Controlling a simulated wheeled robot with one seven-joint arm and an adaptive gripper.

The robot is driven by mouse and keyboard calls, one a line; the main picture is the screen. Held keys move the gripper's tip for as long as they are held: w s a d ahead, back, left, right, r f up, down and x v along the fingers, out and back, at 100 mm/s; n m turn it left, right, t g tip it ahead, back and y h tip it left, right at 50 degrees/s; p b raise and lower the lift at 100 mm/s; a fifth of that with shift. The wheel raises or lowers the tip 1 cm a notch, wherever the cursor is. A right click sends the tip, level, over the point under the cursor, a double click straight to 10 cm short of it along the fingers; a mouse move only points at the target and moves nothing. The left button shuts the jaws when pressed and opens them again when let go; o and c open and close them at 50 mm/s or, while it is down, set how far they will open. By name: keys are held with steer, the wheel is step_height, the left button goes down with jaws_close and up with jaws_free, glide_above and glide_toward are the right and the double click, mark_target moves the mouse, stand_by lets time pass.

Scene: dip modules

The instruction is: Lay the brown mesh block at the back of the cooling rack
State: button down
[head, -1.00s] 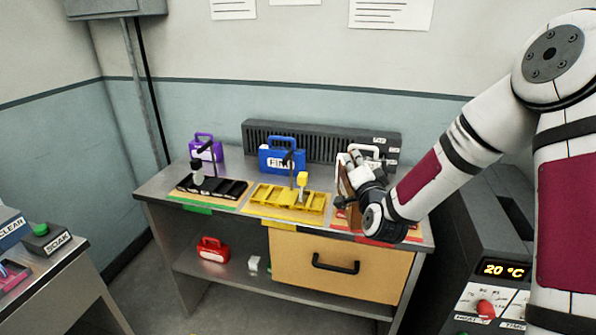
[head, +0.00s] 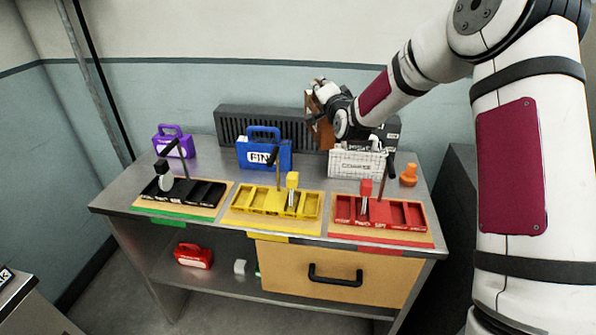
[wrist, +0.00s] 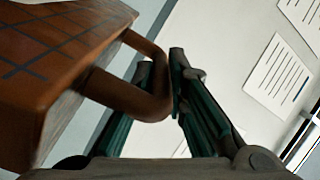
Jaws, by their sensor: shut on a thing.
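The brown mesh block (head: 317,128) hangs from my gripper (head: 319,90), above the back of the bench. In the wrist view, my gripper (wrist: 174,82) is shut on the looped handle of the brown block (wrist: 58,62), which has dark grid lines on its face. The cooling rack appears to be the long dark grey slatted unit (head: 262,122) along the wall. The block is in front of or over the rack's right half; I cannot tell the gap between them. My gripper and the block hide part of the rack.
A blue block (head: 263,152), a purple block (head: 172,141) and a white mesh block (head: 357,163) stand at the back of the bench. Black (head: 190,193), yellow (head: 272,203) and red (head: 398,213) trays with upright posts line the front. An orange knob-like piece (head: 409,175) stands right.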

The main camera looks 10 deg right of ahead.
steer(key=shift+w+r, duration=0.75)
steer(key=shift+w, duration=0.2)
step_height(320, 180, down, 18)
steer(key=shift+d+r+p, duration=0.1)
steer(key=shift+r+p, duration=0.15)
steer(key=shift+p, duration=0.35)
steer(key=c, duration=1.6)
jaws_free()
steer(key=shift+f, duration=0.2)
steer(key=shift+r, duration=0.15)
